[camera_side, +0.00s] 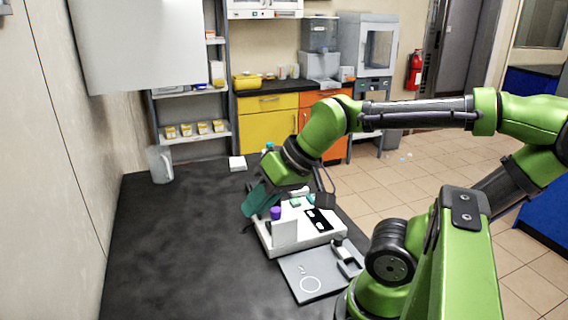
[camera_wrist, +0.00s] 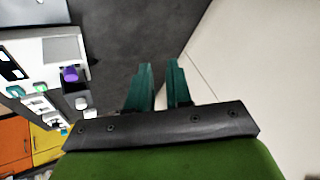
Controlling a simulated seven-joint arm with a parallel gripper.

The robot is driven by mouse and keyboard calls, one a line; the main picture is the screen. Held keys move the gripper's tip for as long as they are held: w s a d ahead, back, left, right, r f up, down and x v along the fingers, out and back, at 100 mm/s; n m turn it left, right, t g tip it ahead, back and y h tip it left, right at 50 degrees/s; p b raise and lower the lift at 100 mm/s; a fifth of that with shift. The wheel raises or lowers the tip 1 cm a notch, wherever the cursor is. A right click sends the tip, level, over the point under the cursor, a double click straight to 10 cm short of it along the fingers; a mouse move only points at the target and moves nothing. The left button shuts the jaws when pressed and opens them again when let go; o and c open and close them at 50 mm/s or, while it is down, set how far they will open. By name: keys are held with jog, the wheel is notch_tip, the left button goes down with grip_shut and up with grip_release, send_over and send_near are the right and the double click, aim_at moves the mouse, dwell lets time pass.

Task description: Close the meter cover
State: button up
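A white bench device (camera_side: 318,236) stands on the black table, with dark panels and small teal parts on top. A white upright block (camera_side: 284,233) stands at its front left; I cannot tell whether this is the meter cover. A purple cap (camera_side: 275,212) shows beside the block and also in the wrist view (camera_wrist: 70,74). My gripper (camera_side: 254,203) has teal fingers and is above and beside the device's left side. In the wrist view my gripper (camera_wrist: 160,66) shows two fingers apart with nothing between them. My wrist hides part of the device's back.
A grey plate (camera_side: 325,284) with a white ring mark lies in front of the device, with a small black-and-white item (camera_side: 346,260) at its right. The black table (camera_side: 185,250) is clear on the left.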

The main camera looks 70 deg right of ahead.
jog(key=o, duration=0.6)
jog(key=w+d+m, duration=0.1)
jog(key=w+d, duration=0.2)
jog(key=w+d+m+g, duration=0.1)
jog(key=w+d, duration=0.1)
jog(key=d, duration=0.1)
jog(key=shift+w+d+r+g+h, duration=0.2)
jog(key=shift+w+g+h, duration=0.1)
jog(key=shift+w+h, duration=0.1)
jog(key=shift+w+d+r+m+g+h, duration=0.25)
jog(key=shift+w+d+r+m+g, duration=1)
jog(key=shift+d, duration=3.8)
jog(key=shift+w+d+r+m+g+h, duration=0.4)
jog(key=shift+w+d+m+g, duration=1.55)
jog(key=shift+d, duration=3.1)
jog(key=shift+n+t, duration=0.3)
jog(key=shift+t, duration=0.2)
jog(key=f, duration=1)
jog(key=w+f, duration=0.1)
jog(key=f, duration=0.5)
grip_shut()
